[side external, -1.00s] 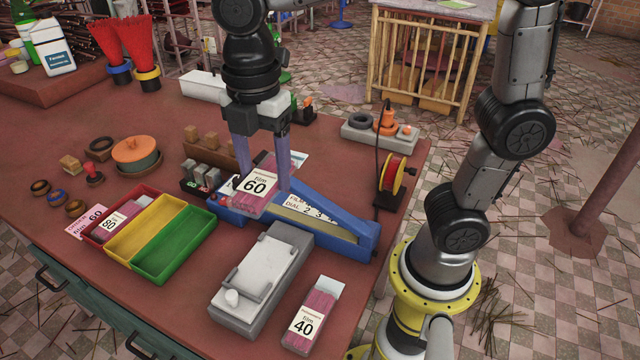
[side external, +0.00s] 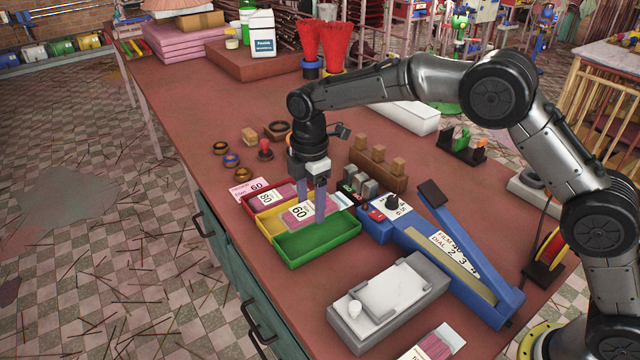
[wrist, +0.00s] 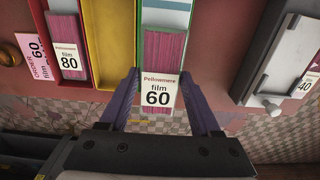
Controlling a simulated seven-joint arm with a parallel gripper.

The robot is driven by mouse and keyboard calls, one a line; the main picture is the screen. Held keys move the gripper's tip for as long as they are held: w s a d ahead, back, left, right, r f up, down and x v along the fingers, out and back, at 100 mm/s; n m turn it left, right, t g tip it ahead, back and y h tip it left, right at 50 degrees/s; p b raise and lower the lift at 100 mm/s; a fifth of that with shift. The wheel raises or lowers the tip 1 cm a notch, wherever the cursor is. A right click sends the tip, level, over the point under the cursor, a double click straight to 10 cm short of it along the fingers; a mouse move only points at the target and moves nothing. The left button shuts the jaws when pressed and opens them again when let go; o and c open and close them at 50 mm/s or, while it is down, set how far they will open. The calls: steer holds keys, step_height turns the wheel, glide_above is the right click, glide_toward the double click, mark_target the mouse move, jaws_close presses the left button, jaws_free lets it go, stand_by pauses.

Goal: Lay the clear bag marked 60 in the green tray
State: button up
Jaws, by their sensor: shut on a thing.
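My gripper (side external: 309,212) is shut on the clear bag marked 60 (side external: 297,214), which holds pink sticks and has a white label. In the side view the bag is above the trays, by the border of the yellow and green ones; its exact height is hard to tell. The green tray (side external: 320,245) looks empty and is the nearest of three joined trays. In the wrist view the bag (wrist: 163,55) lies between my fingers (wrist: 163,95), label toward me, with green tray edges showing beside it.
The yellow tray (side external: 268,226) is in the middle. The red tray (side external: 252,207) holds a bag marked 80 (side external: 268,198). A pink order card marked 60 (side external: 246,188) lies beyond. A blue film sealer (side external: 410,236), grey weighing device (side external: 390,300) and bag marked 40 (side external: 436,345) are to the right.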

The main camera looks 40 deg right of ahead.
steer(key=shift+d+f, duration=0.1)
steer(key=shift+f, duration=2.55)
steer(key=o, duration=1.5)
steer(key=shift+c, duration=0.2)
steer(key=shift+r, duration=0.1)
steer(key=shift+r, duration=3.9)
